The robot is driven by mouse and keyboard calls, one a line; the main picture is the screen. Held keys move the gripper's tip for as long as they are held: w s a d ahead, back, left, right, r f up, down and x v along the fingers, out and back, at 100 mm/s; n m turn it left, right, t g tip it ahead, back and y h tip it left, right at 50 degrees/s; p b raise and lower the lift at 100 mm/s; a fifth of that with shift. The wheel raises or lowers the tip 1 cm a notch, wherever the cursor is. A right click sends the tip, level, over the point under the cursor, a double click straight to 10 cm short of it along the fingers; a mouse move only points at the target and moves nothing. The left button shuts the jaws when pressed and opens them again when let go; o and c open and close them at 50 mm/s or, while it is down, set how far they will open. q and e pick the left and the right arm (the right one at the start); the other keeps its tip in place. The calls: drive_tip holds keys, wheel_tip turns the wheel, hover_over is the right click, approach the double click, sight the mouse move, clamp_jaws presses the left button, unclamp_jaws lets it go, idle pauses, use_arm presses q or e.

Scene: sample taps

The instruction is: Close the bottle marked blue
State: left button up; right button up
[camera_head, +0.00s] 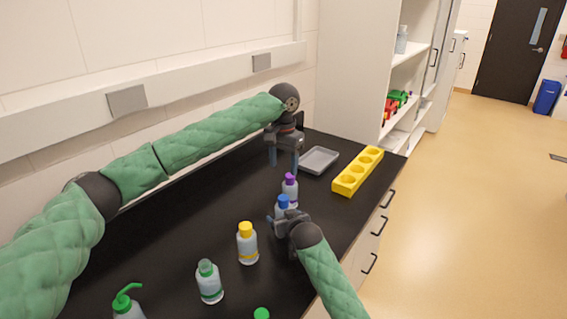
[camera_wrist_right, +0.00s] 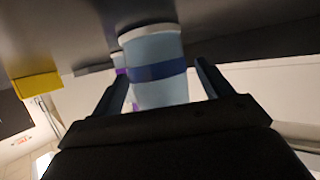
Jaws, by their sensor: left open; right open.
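The blue-marked bottle (camera_head: 282,203) stands on the black bench with a blue cap on top; I cannot tell how tight the cap is. In the right wrist view its pale body with a dark blue band (camera_wrist_right: 157,72) appears upside down between my fingers. My right gripper (camera_head: 284,219) is open around the bottle's body, one finger on each side; its body hides the lower part in the head view. My left gripper (camera_head: 283,160) is open and empty, pointing down above and behind the bottle, near the grey tray.
A purple-capped bottle (camera_head: 290,186) stands close behind the blue one. A yellow-capped bottle (camera_head: 247,243), a green-banded bottle (camera_head: 209,282) and a green-spouted bottle (camera_head: 127,304) stand nearer. A grey tray (camera_head: 319,160) and a yellow holed rack (camera_head: 358,171) lie beyond.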

drive_tip(key=b+v, duration=0.2)
drive_tip(key=v, duration=0.4)
drive_tip(key=shift+s+d, duration=0.1)
drive_tip(key=shift+s, duration=0.2)
drive_tip(key=shift+s+d+r, duration=0.15)
drive_tip(key=shift+s+r, duration=0.1)
drive_tip(key=shift+s, duration=0.1)
